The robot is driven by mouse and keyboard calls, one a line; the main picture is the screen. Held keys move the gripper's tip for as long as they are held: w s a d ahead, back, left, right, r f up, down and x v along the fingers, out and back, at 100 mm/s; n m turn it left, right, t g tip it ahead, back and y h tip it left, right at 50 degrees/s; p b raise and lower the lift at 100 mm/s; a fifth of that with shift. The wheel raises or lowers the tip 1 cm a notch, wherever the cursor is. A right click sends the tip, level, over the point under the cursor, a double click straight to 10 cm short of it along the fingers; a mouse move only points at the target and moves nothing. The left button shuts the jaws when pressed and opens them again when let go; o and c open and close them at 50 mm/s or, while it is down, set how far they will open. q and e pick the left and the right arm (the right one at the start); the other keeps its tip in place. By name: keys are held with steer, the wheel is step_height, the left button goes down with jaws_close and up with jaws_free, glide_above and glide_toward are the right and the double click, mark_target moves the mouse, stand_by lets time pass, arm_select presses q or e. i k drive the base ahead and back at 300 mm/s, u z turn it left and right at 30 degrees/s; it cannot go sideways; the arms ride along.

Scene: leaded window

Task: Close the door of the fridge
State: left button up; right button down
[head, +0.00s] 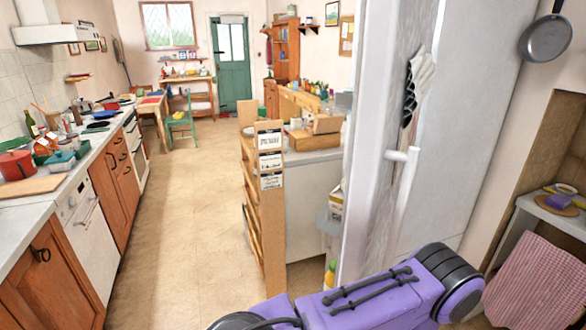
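The fridge door (371,120) is a tall white panel, right of centre in the head view. It stands open, seen nearly edge-on. Its white bar handle (403,190) is on the side facing right. Door shelves with a carton (336,203) and a yellow item (330,273) show at its left side. The fridge's interior cannot be made out. A purple arm link of mine crosses the bottom of the view, in front of the door's lower part. Neither gripper shows, so their states are hidden.
A wooden rack (262,215) with labels and a white-sided counter (305,200) stand left of the door. The kitchen counter (25,222) runs along the left wall. Tan floor (180,220) between them is clear. A table with a checked cloth (530,280) is at right.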

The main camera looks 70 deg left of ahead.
mark_target(391, 33)
steer(key=u, duration=1.6)
steer(key=i, duration=1)
steer(key=z, duration=0.05)
